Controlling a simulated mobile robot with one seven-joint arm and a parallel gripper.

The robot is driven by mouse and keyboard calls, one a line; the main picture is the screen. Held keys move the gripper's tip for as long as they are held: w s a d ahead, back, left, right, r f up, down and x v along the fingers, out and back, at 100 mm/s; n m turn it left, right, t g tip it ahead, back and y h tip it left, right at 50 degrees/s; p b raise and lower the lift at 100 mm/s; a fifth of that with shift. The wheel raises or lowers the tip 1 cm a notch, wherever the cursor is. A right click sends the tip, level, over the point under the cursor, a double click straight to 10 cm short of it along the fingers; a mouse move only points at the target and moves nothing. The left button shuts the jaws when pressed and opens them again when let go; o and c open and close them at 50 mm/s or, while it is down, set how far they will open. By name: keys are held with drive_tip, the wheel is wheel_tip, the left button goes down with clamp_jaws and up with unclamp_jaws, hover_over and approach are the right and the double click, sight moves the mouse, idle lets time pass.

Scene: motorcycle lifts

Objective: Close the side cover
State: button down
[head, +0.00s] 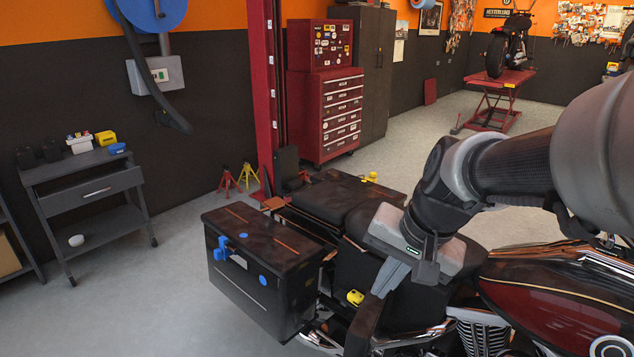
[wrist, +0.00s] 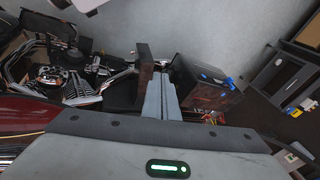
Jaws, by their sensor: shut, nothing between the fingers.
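The side cover looks like the dark narrow panel (head: 364,325) standing out from the motorcycle's side in the head view, below the seat. In the wrist view it appears as a dark brownish panel (wrist: 144,68) seen nearly edge-on. My gripper (head: 384,285) reaches down beside this panel, on its upper right side in the head view. Its grey fingers (wrist: 160,92) are shut and hold nothing. In the wrist view they lie just right of the panel; I cannot tell whether they touch it. The hinge side of the panel is hidden.
A black side case (head: 265,265) with blue latches stands left of the panel. The maroon tank (head: 540,305) and chrome engine (head: 480,330) lie to the right. A yellow part (head: 355,297) sits behind the panel. A grey cart (head: 85,195) stands at the left wall, with clear floor between.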

drive_tip(key=w+d+f+m+g+y, duration=0.1)
drive_tip(key=w+d+f+m, duration=0.45)
drive_tip(key=w+f, duration=0.35)
drive_tip(key=d+f+m, duration=0.4)
drive_tip(key=f, duration=0.6)
drive_tip(key=d+f+m+y, duration=0.1)
drive_tip(key=d+f+m, duration=0.25)
drive_tip(key=f, duration=0.65)
drive_tip(key=d+f+m, duration=0.3)
drive_tip(key=f+m, duration=0.2)
drive_tip(key=f, duration=0.4)
drive_tip(key=w+a+f+b, duration=0.1)
drive_tip(key=w+a+f, duration=0.2)
drive_tip(key=a+f, duration=0.3)
wheel_tip(320, 180, down, 4)
drive_tip(key=shift+w+a+r+g+b, duration=0.15)
drive_tip(key=shift+w+a+g+b, duration=0.15)
drive_tip(key=shift+w+a+b, duration=0.1)
